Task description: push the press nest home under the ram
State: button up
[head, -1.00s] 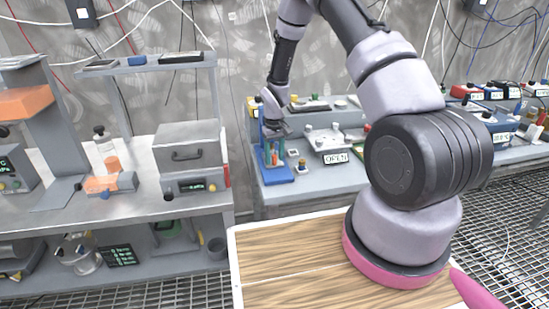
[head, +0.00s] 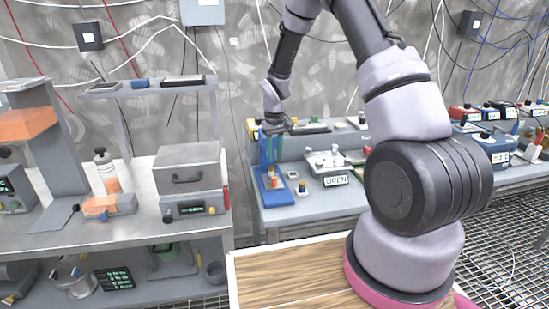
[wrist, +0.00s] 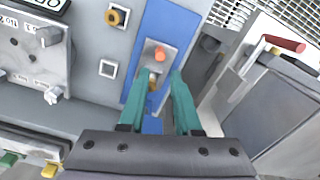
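The blue press (head: 268,152) stands at the left end of the back bench in the head view, its blue base toward me. In the wrist view its blue base (wrist: 170,30) carries a small grey nest plate (wrist: 150,55) with an orange-topped peg (wrist: 160,54). My gripper (wrist: 159,76) points down over the press base, its two teal fingers apart and a brass-coloured part visible between them. I cannot tell whether the fingers touch the nest. In the head view my gripper (head: 274,126) is at the top of the press. The ram is not clearly visible.
A panel with an OPEN sign (head: 336,180) stands right of the press. In the wrist view, a grey block with a red-handled lever (wrist: 285,43) lies to the right and a knobbed panel (wrist: 40,45) to the left. A small brass knob (wrist: 117,15) is near the base.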

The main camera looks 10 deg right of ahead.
jog(key=shift+s+d+f+n, duration=0.1)
jog(key=shift+s+n, duration=0.25)
jog(key=shift+n, duration=0.25)
grip_shut()
jog(key=s+a+n+t+h, duration=0.15)
jog(key=s+n, duration=0.35)
jog(key=n, duration=1)
jog(key=s+a+n+t, duration=0.25)
jog(key=s+n, duration=0.25)
jog(key=n, duration=0.9)
send_near(274, 188)
jog(key=f, duration=0.1)
jog(key=s+f, duration=0.1)
jog(key=f, duration=0.1)
jog(key=s+f, duration=0.1)
jog(key=shift+s+a+f, duration=0.1)
jog(key=shift+s+f, duration=0.05)
jog(key=shift+f, duration=0.15)
jog(key=w, duration=0.2)
jog(key=shift+w+d+r, duration=0.2)
jog(key=shift+w+d, duration=0.05)
jog(key=shift+d, duration=0.1)
jog(key=shift+w+d, duration=0.15)
jog(key=shift+w, duration=0.45)
jog(key=shift+w, duration=0.1)
